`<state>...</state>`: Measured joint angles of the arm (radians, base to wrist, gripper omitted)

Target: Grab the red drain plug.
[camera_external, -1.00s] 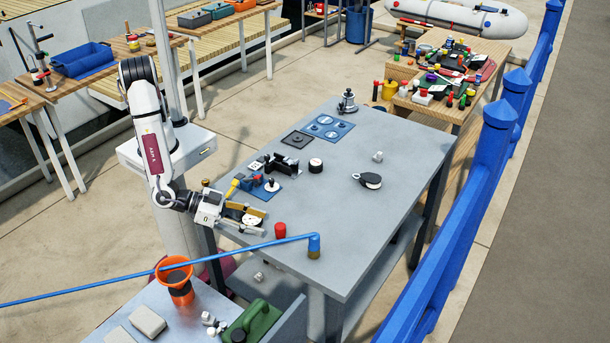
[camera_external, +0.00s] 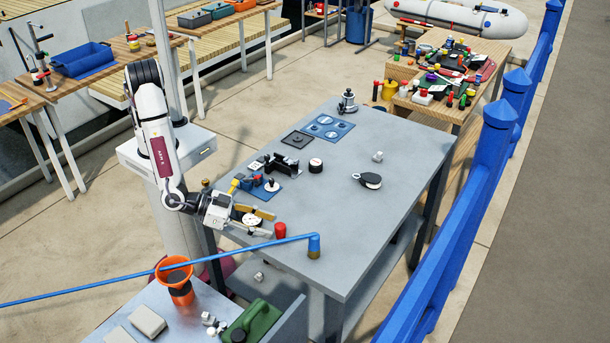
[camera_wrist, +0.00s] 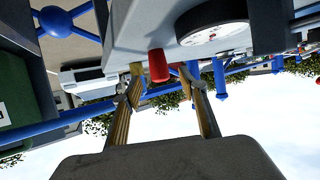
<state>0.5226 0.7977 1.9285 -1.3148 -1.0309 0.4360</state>
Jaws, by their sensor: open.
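The red drain plug (camera_external: 280,229) stands upright near the front left edge of the grey table. In the wrist view the red plug (camera_wrist: 158,66) shows just beyond the fingertips, between them in the picture. My gripper (camera_external: 273,225) is low over the table edge with its two fingers apart and pointing right toward the plug. In the wrist view my gripper (camera_wrist: 162,86) is open and empty, with a finger on each side of the plug's line. I cannot tell whether a finger touches the plug.
A blue-based fitting (camera_external: 266,188) sits behind.

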